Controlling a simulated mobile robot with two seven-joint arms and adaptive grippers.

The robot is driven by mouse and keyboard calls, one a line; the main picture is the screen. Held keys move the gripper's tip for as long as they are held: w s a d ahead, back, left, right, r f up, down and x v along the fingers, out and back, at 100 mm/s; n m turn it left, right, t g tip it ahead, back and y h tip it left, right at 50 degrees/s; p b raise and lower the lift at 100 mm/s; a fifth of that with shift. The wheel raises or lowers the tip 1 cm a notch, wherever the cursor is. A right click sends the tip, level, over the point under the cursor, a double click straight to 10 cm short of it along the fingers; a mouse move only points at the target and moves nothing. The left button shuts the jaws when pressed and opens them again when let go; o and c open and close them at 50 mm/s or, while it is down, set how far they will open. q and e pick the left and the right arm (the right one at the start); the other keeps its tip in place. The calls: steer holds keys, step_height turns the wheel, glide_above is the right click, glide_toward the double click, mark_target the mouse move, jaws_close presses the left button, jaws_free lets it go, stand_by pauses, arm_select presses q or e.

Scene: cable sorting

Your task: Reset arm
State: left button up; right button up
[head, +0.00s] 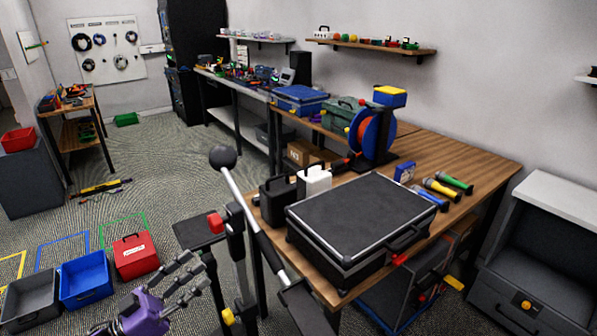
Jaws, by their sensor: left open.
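My left gripper (186,276), purple with jointed grey fingers, is low in the head view, left of the middle. Its fingers are spread and open, and I see nothing between them. It is in front of the red bin and left of the black stand, apart from the workbench. The rest of my left arm is mostly cut off by the bottom edge. My right gripper is not in view.
A wooden workbench (448,157) with a large black case (360,222) and a cable reel (372,135) stands at the right. A black-knobbed pole (240,195) and stand (197,232) are near the gripper. Grey, blue (85,280) and red (135,256) bins sit on the floor. Middle-left floor is mostly clear.

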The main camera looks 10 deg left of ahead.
arm_select(q)
steer(key=w+f+n+y, duration=0.1)
steer(key=w+f+y, duration=0.3)
steer(key=f+y, duration=0.3)
steer(key=s+d+f+n+g+y+p, duration=0.15)
steer(key=s+d+f+y, duration=0.3)
steer(key=f, duration=0.55)
steer(key=s+d+f+n+g+y, duration=0.1)
steer(key=s+d+f+g, duration=0.1)
steer(key=s, duration=0.6)
steer(key=s+d+f+n+g+y+p, duration=0.1)
steer(key=s+d+f, duration=0.3)
steer(key=s, duration=0.5)
steer(key=s+d+f+n+g+y, duration=0.1)
steer(key=s+d+f+n+g, duration=0.2)
steer(key=s, duration=0.5)
steer(key=shift+s+d+f+g, duration=0.2)
steer(key=shift+s+d+g, duration=0.2)
steer(key=shift+d, duration=0.35)
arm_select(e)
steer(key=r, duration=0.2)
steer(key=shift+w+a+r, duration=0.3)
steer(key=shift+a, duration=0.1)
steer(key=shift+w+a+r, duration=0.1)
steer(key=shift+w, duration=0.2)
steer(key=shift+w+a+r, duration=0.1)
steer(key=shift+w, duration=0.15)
